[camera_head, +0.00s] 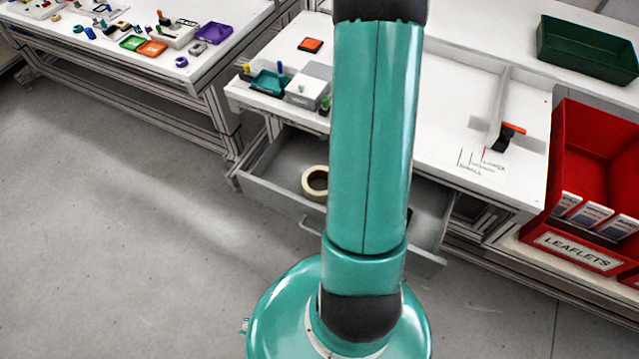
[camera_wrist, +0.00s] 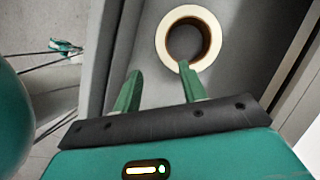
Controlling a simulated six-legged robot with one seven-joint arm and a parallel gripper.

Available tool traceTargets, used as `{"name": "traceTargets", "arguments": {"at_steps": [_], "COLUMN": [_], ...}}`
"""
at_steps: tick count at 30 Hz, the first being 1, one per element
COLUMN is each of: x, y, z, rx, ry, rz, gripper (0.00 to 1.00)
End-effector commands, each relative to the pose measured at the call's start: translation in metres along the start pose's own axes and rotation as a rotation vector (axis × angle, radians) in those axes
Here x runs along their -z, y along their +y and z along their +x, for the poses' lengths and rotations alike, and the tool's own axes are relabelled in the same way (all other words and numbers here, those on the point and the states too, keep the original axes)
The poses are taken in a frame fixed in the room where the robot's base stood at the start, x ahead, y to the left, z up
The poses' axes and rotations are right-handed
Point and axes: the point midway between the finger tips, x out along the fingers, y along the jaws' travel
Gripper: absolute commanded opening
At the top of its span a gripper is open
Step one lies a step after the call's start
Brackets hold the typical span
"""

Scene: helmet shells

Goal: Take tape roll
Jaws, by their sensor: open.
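The tape roll (camera_head: 315,183) is a cream ring with a brown core, lying flat in an open grey drawer (camera_head: 272,178) under the white workbench. In the wrist view the tape roll (camera_wrist: 188,38) is at the top, ahead of my gripper. My gripper (camera_wrist: 158,82) is open and empty, with two green fingers apart. Its right fingertip overlaps the lower edge of the roll in the picture; I cannot tell whether they touch. In the head view my teal arm hides part of the drawer and my gripper is not visible.
The white bench (camera_head: 450,130) above the drawer holds a teal tray (camera_head: 270,83), a white box (camera_head: 306,88) and an orange-and-black item (camera_head: 311,45). A red leaflet bin (camera_head: 590,160) stands at right. Grey floor is clear at left. The drawer wall (camera_wrist: 122,55) rises left of the roll.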

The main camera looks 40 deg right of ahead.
Motion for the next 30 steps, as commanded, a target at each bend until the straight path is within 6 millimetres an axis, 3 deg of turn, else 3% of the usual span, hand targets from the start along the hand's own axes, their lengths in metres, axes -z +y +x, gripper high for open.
{"name": "traceTargets", "arguments": {"at_steps": [3,8,14,24,30], "x": [0.001,0.000,0.000,-0.001,-0.001], "y": [0.001,0.001,0.000,-0.004,-0.004], "z": [0.025,0.051,0.064,0.108,0.112], "rx": [-0.004,-0.004,-0.002,-0.002,0.000], "ry": [-0.002,-0.001,-0.001,-0.001,0.000], "rz": [0.003,0.000,-0.002,-0.002,-0.003], "gripper": [0.42,0.42,0.42,0.42,0.42]}}
